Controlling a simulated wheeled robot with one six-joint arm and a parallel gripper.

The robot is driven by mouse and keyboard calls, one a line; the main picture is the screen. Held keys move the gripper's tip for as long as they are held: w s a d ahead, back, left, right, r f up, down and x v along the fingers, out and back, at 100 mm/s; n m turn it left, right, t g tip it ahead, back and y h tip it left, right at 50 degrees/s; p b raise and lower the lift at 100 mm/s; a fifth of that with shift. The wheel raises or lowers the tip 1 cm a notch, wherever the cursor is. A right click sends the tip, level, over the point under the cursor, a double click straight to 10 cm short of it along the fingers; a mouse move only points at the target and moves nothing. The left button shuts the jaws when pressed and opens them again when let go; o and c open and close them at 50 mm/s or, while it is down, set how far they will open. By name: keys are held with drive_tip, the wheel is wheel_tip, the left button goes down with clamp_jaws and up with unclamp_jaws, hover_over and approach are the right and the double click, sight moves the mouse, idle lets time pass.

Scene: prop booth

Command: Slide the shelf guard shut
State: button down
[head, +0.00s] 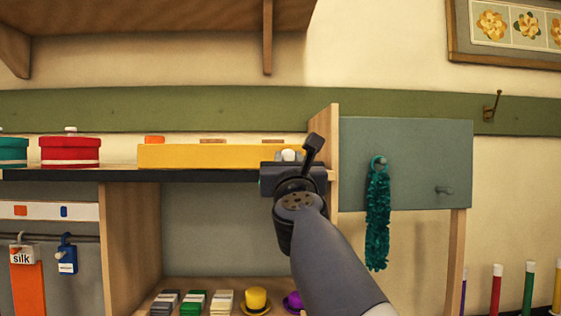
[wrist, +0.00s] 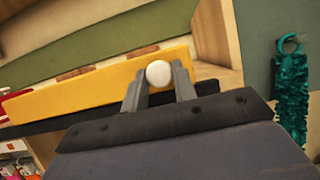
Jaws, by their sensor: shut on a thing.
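The shelf guard (head: 215,157) is a long yellow panel along the front of the black-edged shelf. It also shows in the wrist view (wrist: 90,92). Its left end stands right of the red tin; its right end is near the wooden upright (head: 327,150), with a short stretch of shelf between them in the wrist view. A round white knob (wrist: 158,73) sits near the guard's right end. My gripper (wrist: 159,86) is shut on this knob, one finger each side. In the head view my gripper (head: 289,160) partly hides the knob and the guard's right part.
A red tin (head: 70,151) and a teal tin (head: 12,152) stand on the open shelf to the left. A grey pegboard (head: 420,150) with a teal boa (head: 378,215) is right of the upright. Hats and stacked items fill the lower shelf.

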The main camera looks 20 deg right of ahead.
drive_tip(key=shift+d, duration=0.1)
drive_tip(key=c, duration=1.1)
unclamp_jaws()
drive_tip(key=shift+d, duration=0.15)
drive_tip(key=shift+c, duration=0.2)
drive_tip(key=shift+s, duration=0.15)
drive_tip(key=b+v, duration=0.2)
drive_tip(key=v, duration=0.8)
drive_tip(key=shift+s+f, duration=0.2)
drive_tip(key=shift+s, duration=0.05)
drive_tip(key=shift+w, duration=0.1)
